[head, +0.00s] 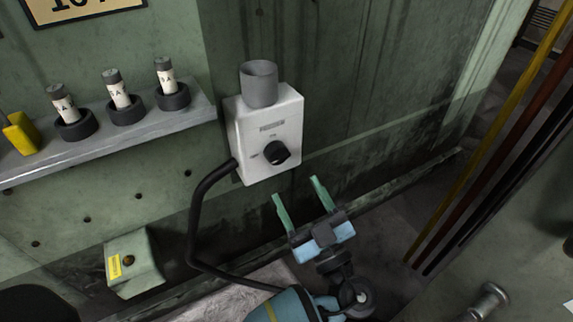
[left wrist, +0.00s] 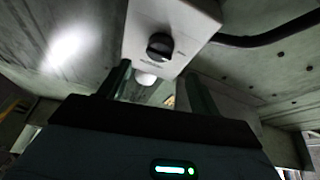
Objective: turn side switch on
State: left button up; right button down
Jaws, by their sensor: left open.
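The side switch is a black rotary knob (head: 276,153) on the front of a white box (head: 242,150) fixed to the green wall. Small labels sit above and left of the knob; I cannot read its setting. My left gripper (head: 297,189), with green fingers, is open and empty, below and slightly right of the box, its fingers pointing up toward it. In the left wrist view the knob (left wrist: 160,46) and box (left wrist: 196,12) appear beyond the open fingers (left wrist: 157,76). Nothing touches the knob. My right gripper is not in view.
A grey cup (head: 259,84) sits on the box's top. A black cable (head: 193,222) runs down from its left side. A shelf (head: 140,136) at left holds several capped tubes in black holders. Yellow and brown pipes (head: 497,130) stand at right. The wall right of the box is clear.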

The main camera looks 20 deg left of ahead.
aim_at(279, 159)
pick_arm(q)
jog(key=x, duration=0.6)
jog(key=shift+w+a+r, duration=0.25)
jog(key=shift+w+a, duration=0.1)
jog(key=shift+a, duration=0.05)
jog(key=shift+w+a, duration=0.1)
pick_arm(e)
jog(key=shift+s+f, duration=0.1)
pick_arm(q)
jog(key=c, duration=0.9)
